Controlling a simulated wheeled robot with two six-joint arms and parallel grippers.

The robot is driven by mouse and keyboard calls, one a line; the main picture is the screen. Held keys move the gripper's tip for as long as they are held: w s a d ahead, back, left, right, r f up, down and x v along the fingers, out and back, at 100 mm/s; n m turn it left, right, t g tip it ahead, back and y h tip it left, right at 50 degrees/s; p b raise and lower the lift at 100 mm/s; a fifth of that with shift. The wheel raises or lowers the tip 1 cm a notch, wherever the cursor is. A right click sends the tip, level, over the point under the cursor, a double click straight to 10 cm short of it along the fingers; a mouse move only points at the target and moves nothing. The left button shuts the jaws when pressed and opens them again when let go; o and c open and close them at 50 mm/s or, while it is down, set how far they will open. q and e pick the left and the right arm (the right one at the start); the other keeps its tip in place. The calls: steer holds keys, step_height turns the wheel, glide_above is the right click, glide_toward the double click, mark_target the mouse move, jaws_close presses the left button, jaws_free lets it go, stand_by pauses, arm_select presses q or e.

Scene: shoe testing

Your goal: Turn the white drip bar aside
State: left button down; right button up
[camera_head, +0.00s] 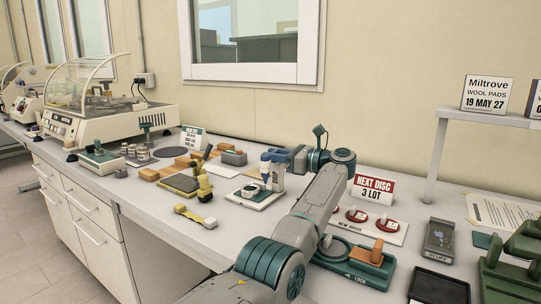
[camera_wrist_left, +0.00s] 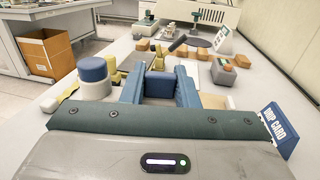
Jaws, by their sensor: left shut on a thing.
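My left gripper (camera_head: 277,156) reaches in over the white drip stand (camera_head: 250,198), its blue fingers at the height of the stand's top. I cannot make out the bar's exact angle. My right gripper is not in view.
A yellow strap with a white block (camera_head: 195,216) lies left of the stand. A dark pad (camera_head: 184,184) and wooden blocks (camera_head: 150,174) lie behind it. The red-discs tray (camera_head: 374,225) and a green LOCK fixture (camera_head: 352,265) are to the right. A DRIP CARD sign (camera_wrist_left: 280,127) is near my wrist.

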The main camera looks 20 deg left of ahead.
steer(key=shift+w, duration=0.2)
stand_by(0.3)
arm_select(q)
steer(key=c, duration=1.1)
jaws_free()
